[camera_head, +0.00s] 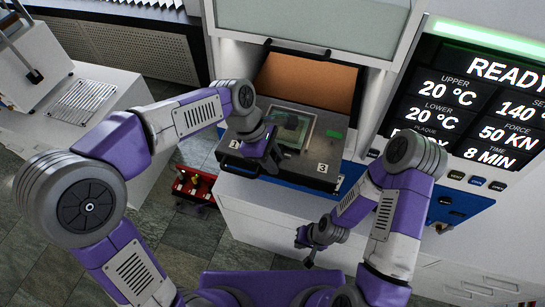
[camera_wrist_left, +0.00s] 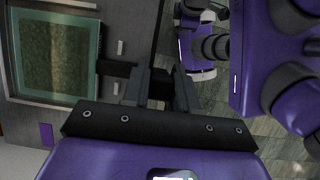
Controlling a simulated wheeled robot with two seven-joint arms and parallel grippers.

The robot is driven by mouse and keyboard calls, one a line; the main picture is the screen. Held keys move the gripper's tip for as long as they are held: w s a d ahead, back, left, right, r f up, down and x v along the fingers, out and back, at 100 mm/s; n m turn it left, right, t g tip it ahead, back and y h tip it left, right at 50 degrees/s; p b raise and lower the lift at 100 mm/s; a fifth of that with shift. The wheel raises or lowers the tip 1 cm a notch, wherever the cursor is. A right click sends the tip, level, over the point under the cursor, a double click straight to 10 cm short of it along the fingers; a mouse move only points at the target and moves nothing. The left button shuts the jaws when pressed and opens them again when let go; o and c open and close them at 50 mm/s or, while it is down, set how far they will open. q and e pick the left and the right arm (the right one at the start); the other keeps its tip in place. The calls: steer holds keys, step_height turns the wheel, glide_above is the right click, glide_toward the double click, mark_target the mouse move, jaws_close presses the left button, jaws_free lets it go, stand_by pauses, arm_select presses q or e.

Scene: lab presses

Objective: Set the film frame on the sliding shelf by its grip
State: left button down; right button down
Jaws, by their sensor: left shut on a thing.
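The film frame (camera_head: 291,124) is a flat frame with a greenish, clear-edged window. It lies over the grey sliding shelf (camera_head: 322,178), which is pulled out in front of the press opening. In the left wrist view the film frame (camera_wrist_left: 101,60) fills the left side, with a dark grip (camera_wrist_left: 115,69) reaching toward my fingers. My left gripper (camera_head: 272,160) is shut on that grip at the shelf's front edge; it also shows in the left wrist view (camera_wrist_left: 161,88). Whether the frame touches the shelf is unclear. My right gripper (camera_head: 306,248) appears open and empty, low in front of the press.
The press opening (camera_head: 306,80) has an orange-brown back. A red crate (camera_head: 194,187) with bottles sits on the floor at left. A white bench (camera_head: 75,115) stands far left.

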arm_select(q)
steer(key=shift+f, duration=0.4)
steer(key=c, duration=0.8)
jaws_free()
steer(key=shift+f, duration=0.15)
